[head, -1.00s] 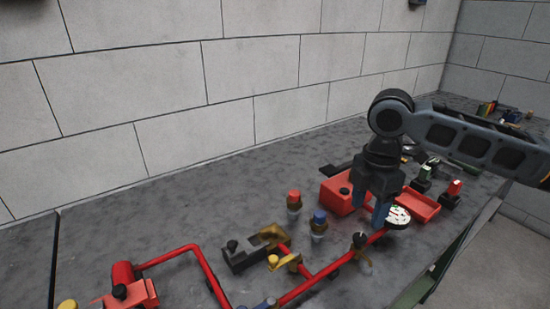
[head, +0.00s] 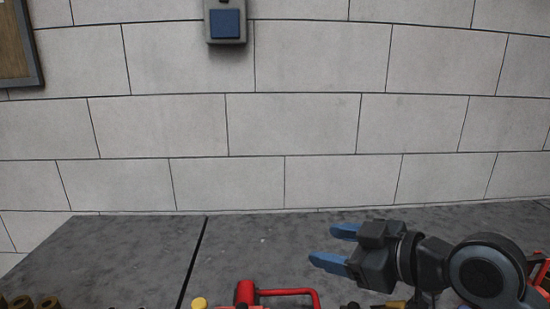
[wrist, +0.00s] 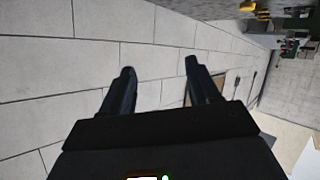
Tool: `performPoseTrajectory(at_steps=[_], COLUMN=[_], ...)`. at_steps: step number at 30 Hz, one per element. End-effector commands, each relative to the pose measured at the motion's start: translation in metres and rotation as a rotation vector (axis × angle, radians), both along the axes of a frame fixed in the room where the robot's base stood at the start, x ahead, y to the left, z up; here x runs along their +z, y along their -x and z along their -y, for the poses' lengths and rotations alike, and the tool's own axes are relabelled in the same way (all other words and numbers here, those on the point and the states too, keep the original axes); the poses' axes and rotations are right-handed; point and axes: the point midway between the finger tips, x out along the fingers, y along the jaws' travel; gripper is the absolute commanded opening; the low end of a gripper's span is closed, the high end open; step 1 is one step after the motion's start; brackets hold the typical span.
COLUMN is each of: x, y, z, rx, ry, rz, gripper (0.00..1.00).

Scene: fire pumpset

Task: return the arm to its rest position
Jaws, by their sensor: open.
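My gripper (head: 334,248) is at the lower right of the head view, above the grey bench. Its blue fingers point left, are spread apart and hold nothing. In the wrist view the two dark fingers (wrist: 158,82) are also apart, with the block wall behind them and nothing between them. My arm reaches in from the lower right of the head view.
The grey bench top (head: 120,250) runs along the block wall (head: 290,125). A red pipe assembly (head: 290,293) sits at the bottom edge, left of and below my gripper. A blue-faced wall box (head: 225,24) hangs above. The bench's left part is largely clear.

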Motion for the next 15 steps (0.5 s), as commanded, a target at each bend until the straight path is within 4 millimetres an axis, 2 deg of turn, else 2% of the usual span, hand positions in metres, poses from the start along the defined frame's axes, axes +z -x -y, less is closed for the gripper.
performPoseTrajectory(at_steps=[1, 6, 11, 15], x=[0.004, 0.011, 0.003, -0.015], y=[0.003, 0.013, 0.031, 0.055], z=[-0.013, -0.032, -0.037, -0.034], rx=[-0.027, -0.152, -0.284, -0.409], ry=[-0.076, -0.296, -0.468, -0.583], rz=[0.011, 0.039, 0.036, 0.019], gripper=[0.61, 0.61, 0.61, 0.61])
